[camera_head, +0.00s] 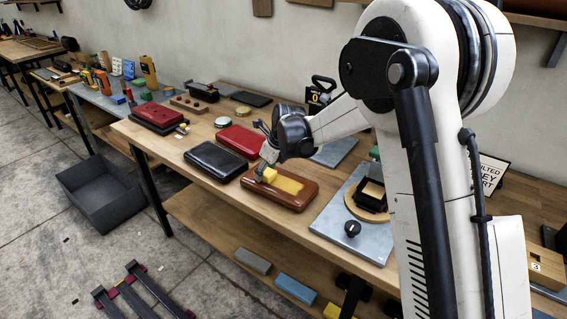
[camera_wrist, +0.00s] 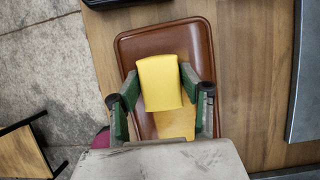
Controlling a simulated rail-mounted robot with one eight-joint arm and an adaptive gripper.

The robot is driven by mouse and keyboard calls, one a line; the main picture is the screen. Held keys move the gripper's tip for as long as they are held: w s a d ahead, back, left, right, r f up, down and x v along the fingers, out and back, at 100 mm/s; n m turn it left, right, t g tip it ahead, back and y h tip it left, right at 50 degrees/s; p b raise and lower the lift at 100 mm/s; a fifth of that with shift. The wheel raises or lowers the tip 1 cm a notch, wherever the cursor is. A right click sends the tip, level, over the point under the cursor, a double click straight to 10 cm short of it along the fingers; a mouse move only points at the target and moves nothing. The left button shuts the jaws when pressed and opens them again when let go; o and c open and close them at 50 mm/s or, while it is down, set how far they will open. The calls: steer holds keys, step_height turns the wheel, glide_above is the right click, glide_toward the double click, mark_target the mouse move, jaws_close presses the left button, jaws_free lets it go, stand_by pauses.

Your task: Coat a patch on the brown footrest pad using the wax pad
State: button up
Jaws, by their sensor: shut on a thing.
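The brown footrest pad (camera_head: 305,191) lies on the wooden workbench, and it fills the middle of the wrist view (camera_wrist: 200,35). A yellow patch (camera_head: 289,184) covers part of its top; some of it shows below the wax pad in the wrist view (camera_wrist: 175,124). The yellow wax pad (camera_wrist: 160,80) is a block held between the fingers of my gripper (camera_wrist: 158,88). In the head view my gripper (camera_head: 265,170) is over the left part of the brown pad, with the wax pad (camera_head: 270,175) at its fingertips. I cannot tell whether the wax pad touches the surface.
A black pad (camera_head: 215,162) and a red pad (camera_head: 239,139) lie to the left and behind. A grey plate (camera_head: 328,219) with a black knob (camera_head: 352,229) is to the right. A dark bin (camera_head: 105,195) stands on the floor. The workbench's front edge (camera_head: 205,188) runs close by.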

steer(key=shift+w+d+f, duration=0.1)
steer(key=shift+w+d, duration=0.25)
steer(key=shift+d, duration=0.1)
steer(key=shift+w+d, duration=0.4)
steer(key=shift+w, duration=0.25)
steer(key=shift+w+d+r, duration=0.15)
steer(key=shift+r, duration=0.1)
step_height(320, 180, up, 8)
steer(key=p, duration=0.2)
steer(key=shift+f+p, duration=0.2)
steer(key=shift+p, duration=0.2)
